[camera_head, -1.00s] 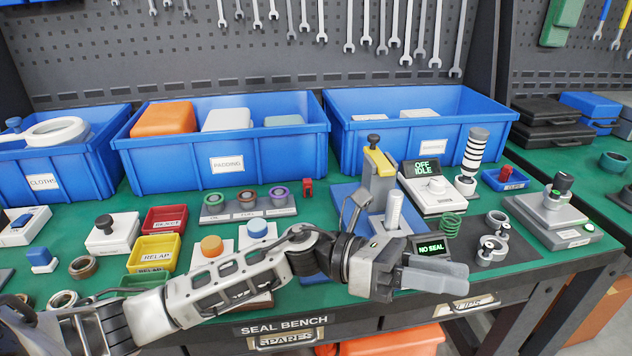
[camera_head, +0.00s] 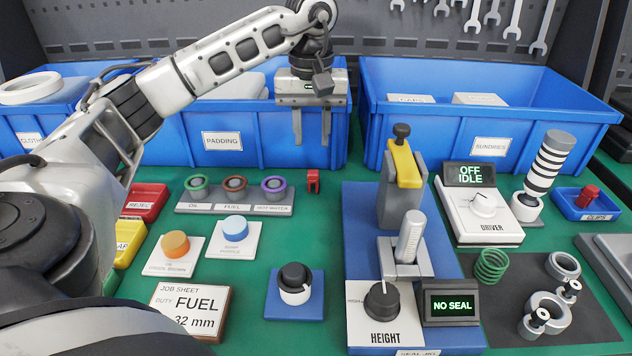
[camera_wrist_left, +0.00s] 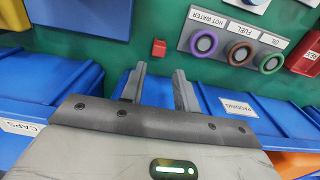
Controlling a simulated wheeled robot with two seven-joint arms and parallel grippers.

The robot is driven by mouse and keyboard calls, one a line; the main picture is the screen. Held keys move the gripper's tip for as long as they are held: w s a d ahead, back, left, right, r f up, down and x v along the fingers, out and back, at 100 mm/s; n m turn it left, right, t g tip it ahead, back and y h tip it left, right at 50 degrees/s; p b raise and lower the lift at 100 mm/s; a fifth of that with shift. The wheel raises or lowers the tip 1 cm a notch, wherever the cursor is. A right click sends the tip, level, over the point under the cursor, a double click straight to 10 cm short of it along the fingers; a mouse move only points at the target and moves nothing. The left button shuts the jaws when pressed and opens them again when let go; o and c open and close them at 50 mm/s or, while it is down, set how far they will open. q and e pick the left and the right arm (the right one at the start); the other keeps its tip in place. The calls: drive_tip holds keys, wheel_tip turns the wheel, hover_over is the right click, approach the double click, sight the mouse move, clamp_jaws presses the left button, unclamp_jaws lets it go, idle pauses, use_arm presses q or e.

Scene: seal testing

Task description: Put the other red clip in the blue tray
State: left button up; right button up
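A red clip (camera_head: 313,181) stands on the green bench just right of the ring stand. It also shows in the left wrist view (camera_wrist_left: 158,48), ahead of my fingertips. My left gripper (camera_head: 312,142) is open and empty, pointing down above and behind that clip, in front of the padding bin; its two fingers are apart in the wrist view (camera_wrist_left: 158,78). The small blue tray labelled clips (camera_head: 573,207) sits at the right, with another red clip (camera_head: 588,196) in it. My right gripper is not in view.
The ring stand (camera_head: 240,207) with three coloured rings is left of the clip. The padding bin (camera_head: 270,150) and sundries bin (camera_head: 550,105) stand behind. The yellow-topped press (camera_head: 404,170), driver box (camera_head: 482,225) and striped post (camera_head: 548,165) lie between clip and tray.

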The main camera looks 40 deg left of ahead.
sight(313, 172)
use_arm(q)
wheel_tip(313, 172, down, 10)
drive_tip(key=shift+d+b, duration=0.1)
drive_tip(key=shift+b, duration=0.2)
clamp_jaws()
